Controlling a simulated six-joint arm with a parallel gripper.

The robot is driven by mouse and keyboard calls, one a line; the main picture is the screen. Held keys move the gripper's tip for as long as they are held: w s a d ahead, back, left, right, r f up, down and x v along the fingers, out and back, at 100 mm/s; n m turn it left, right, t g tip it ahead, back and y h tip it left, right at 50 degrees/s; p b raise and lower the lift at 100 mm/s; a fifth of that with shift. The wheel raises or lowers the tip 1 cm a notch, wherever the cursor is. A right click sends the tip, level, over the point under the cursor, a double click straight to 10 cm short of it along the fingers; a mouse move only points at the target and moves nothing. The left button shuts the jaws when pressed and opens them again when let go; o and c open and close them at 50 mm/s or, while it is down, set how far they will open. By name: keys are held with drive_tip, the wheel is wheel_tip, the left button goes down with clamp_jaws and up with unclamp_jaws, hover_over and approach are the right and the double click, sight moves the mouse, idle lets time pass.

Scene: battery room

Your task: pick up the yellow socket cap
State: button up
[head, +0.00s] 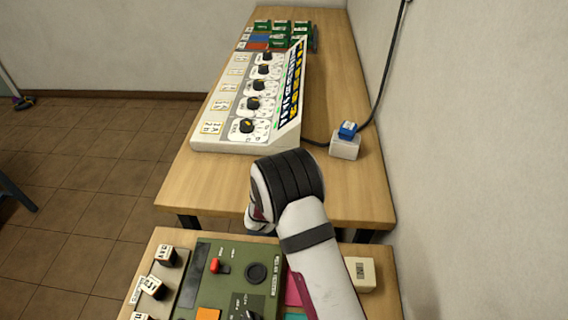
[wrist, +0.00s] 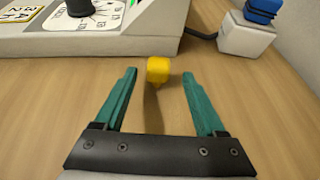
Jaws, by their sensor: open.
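The yellow socket cap (wrist: 158,69) is a small blocky piece in the middle of the wrist view, over the wooden table. A dark streak, perhaps its shadow, runs below it in the picture. My gripper (wrist: 159,75) is open, with one teal finger on each side of the cap in the picture. The cap appears at or just beyond the fingertips, with a gap on both sides; I cannot tell its exact depth. In the head view my arm covers this area, and neither the cap nor the fingers can be made out.
A sloped console (head: 227,133) with several black knobs stands beyond the cap. At right is a white socket box (head: 345,147) with a blue plug (head: 348,130) and a cable (head: 390,75). A green control panel (head: 226,270) sits on the nearer table. The far table's right side (head: 338,75) is bare.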

drive_tip(key=x, duration=0.5)
drive_tip(key=shift+w, duration=0.45)
clamp_jaws()
